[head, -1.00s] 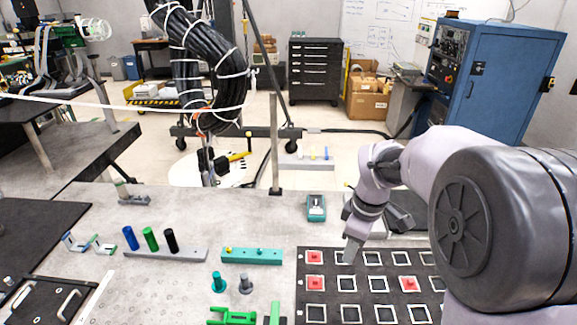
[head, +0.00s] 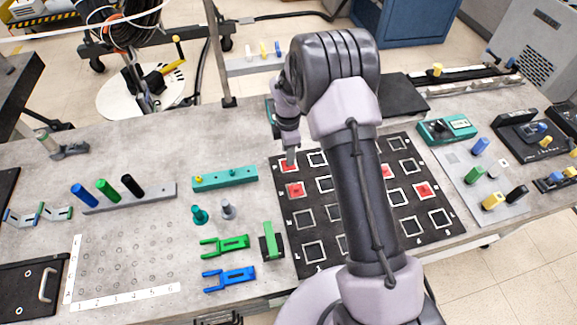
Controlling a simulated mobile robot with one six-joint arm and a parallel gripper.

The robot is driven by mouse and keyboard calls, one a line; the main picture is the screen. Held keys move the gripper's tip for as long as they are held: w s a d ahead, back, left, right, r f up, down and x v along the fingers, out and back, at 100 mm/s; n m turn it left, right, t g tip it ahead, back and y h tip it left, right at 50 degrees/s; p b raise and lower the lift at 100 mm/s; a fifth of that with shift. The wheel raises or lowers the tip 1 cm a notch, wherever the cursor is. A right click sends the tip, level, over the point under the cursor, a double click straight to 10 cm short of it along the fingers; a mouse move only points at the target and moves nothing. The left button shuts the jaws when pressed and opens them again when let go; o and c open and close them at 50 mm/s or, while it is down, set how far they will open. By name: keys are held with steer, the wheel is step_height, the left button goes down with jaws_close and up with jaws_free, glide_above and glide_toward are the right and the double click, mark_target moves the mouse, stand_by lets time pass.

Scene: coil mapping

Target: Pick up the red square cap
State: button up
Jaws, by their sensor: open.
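A black board (head: 305,215) with white square outlines lies on the table, partly hidden behind my arm. Several red square caps show on it: one at the back left corner (head: 284,166), one just in front of it (head: 294,191), one right beside my arm (head: 387,171), and one farther right (head: 424,190). My gripper (head: 291,161) is open and points down at the board's back left corner, beside the back left cap and partly in front of it. Its fingers are small in view. I cannot tell how high they are above the board. No cap shows in them.
Left of the board stand a teal block (head: 225,179), small teal and grey pegs, and green (head: 225,246) and blue (head: 229,278) forks. A rack with blue, green and black cylinders (head: 133,186) stands farther left. Right of the board are a teal meter (head: 447,130) and coloured pegs.

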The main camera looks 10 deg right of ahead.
steer(key=f, duration=0.1)
steer(key=f+b, duration=0.1)
steer(key=f, duration=0.2)
steer(key=shift+w+a+f, duration=0.15)
steer(key=shift+a+f, duration=0.1)
steer(key=shift+f, duration=0.05)
steer(key=shift+r, duration=0.15)
steer(key=shift+c, duration=0.2)
jaws_close()
steer(key=shift+r, duration=0.15)
